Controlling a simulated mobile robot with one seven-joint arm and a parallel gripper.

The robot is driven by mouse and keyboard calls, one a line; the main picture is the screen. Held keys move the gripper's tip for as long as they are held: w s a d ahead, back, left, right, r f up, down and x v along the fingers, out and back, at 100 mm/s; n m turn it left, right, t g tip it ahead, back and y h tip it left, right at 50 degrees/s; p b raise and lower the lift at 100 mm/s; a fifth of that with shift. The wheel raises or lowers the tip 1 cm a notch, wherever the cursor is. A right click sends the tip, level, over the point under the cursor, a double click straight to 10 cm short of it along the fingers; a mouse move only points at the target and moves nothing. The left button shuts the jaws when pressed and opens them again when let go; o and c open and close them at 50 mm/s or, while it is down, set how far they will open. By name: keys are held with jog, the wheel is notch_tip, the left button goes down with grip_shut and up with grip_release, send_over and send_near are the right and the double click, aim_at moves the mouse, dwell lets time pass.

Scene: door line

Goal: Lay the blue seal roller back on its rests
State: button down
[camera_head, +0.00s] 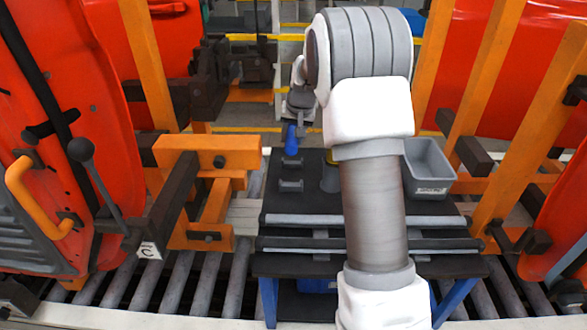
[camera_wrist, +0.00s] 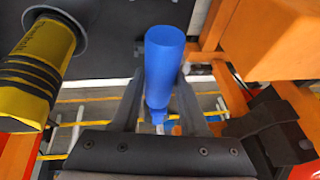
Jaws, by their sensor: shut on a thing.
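The blue seal roller (camera_head: 291,139) hangs from my gripper (camera_head: 295,118) over the back left of the dark bench. In the wrist view the blue roller (camera_wrist: 165,60) stands between the two fingers of my gripper (camera_wrist: 160,88), which are shut on it. Two small grey rests (camera_head: 291,161) (camera_head: 290,186) stand one behind the other on the bench top, nearer than the roller and apart from it. They look empty. My arm hides part of the bench to their right.
A yellow object (camera_head: 330,180), partly behind my arm, stands right of the rests; a yellow-and-black cylinder (camera_wrist: 38,70) shows in the wrist view. A grey bin (camera_head: 430,168) sits at the bench's back right. An orange fixture (camera_head: 210,155) stands left of the dark bench (camera_head: 285,208).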

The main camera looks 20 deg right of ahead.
notch_tip(320, 180, down, 10)
jog(key=shift+r+p, duration=0.25)
jog(key=shift+p, duration=0.15)
dwell(0.3)
jog(key=shift+f+b, duration=0.4)
jog(key=shift+b, duration=0.05)
jog(key=shift+c, duration=2.1)
grip_release()
jog(key=shift+r, duration=0.1)
jog(key=shift+r+p, duration=0.15)
jog(key=shift+p, duration=0.35)
